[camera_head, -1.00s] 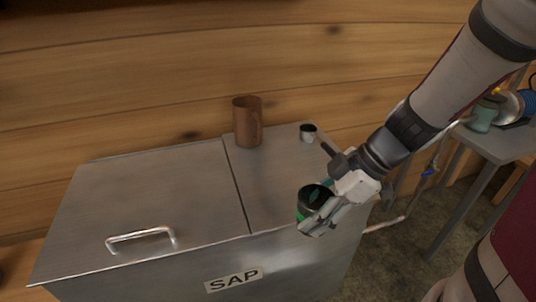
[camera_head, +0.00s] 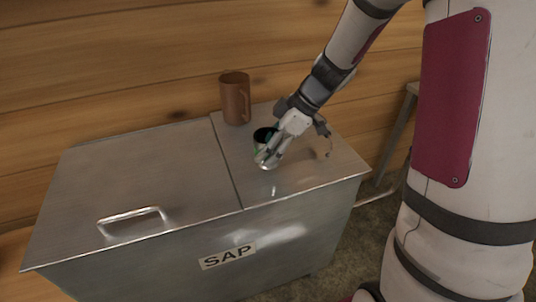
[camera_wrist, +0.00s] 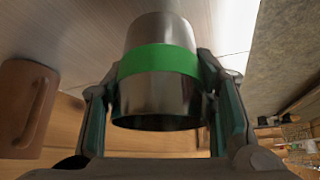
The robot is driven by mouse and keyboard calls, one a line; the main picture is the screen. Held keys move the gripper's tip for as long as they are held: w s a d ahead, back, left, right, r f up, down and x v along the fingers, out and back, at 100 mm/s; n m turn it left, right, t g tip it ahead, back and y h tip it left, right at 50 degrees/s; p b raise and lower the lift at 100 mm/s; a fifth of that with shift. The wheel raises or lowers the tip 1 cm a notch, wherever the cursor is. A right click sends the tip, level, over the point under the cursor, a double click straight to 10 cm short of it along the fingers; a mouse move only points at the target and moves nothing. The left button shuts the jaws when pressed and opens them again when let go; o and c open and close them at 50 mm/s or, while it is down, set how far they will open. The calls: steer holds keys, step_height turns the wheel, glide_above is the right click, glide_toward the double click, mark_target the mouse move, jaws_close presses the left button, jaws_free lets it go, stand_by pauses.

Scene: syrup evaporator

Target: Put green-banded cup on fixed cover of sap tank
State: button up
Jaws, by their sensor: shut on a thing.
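The green-banded cup (camera_head: 262,136) is held by my gripper (camera_head: 268,158), which is over the right part of the tank top. In the wrist view the metal cup (camera_wrist: 158,98) with its bright green band sits between the two fingers (camera_wrist: 165,95), one on each side. The fixed cover (camera_head: 300,177) is the plain right-hand panel of the sap tank (camera_head: 130,262), right of the seam. I cannot tell whether the cup touches the cover. My fingers hide part of the cup in the head view.
A brown mug (camera_head: 234,100) stands at the back of the fixed cover, left of my gripper; it also shows in the wrist view (camera_wrist: 22,105). The front of the fixed cover is clear. A wooden wall is behind.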

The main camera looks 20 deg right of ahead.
steer(key=shift+f, duration=1.3)
steer(key=shift+f+b, duration=0.15)
steer(key=shift+b, duration=0.25)
steer(key=o, duration=1.1)
steer(key=shift+o, duration=0.2)
